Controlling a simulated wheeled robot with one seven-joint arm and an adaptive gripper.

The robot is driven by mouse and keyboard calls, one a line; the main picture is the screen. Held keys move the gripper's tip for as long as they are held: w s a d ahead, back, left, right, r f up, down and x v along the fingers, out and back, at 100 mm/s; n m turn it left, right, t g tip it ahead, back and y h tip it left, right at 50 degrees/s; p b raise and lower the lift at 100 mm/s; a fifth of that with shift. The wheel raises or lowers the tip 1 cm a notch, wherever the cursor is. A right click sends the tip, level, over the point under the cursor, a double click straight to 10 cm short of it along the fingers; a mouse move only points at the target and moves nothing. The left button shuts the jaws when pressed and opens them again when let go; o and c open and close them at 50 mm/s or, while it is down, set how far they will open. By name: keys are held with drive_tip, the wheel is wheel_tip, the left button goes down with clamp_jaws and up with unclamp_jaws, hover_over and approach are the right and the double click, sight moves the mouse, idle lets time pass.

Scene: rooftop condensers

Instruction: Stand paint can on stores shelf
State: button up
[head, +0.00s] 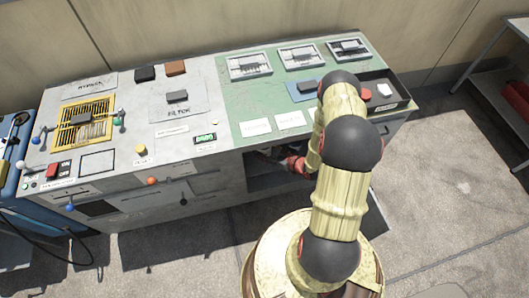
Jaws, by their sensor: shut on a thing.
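My gripper (268,156) is small and dark in the head view, at the mouth of an open compartment under the green half of the bench. My red wrist joint shows just right of it, partly behind my arm. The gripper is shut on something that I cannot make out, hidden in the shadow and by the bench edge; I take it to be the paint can. The stores shelf seems to be this compartment, with its bare floor (262,184) showing below the gripper. No other paint can is clearly visible.
The bench top (215,118) overhangs the compartment and carries panels, switches and several small blocks. A black tray (384,95) sits at its right end. A rack (500,75) with a red cylinder stands far right. The concrete floor between is clear.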

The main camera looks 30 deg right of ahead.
drive_tip(key=w+f, duration=0.1)
drive_tip(key=w+d+f+b, duration=0.1)
drive_tip(key=f, duration=0.1)
drive_tip(key=w+d+f+b, duration=0.1)
drive_tip(key=f, duration=0.1)
drive_tip(key=shift+w+f, duration=0.15)
drive_tip(key=shift+w, duration=0.05)
wheel_tip(320, 180, down, 4)
drive_tip(key=shift+w+d+r+b, duration=0.15)
drive_tip(key=shift+r+b, duration=0.1)
drive_tip(key=shift+b, duration=0.65)
drive_tip(key=shift+r, duration=0.1)
drive_tip(key=o, duration=1.4)
drive_tip(key=shift+o, duration=0.4)
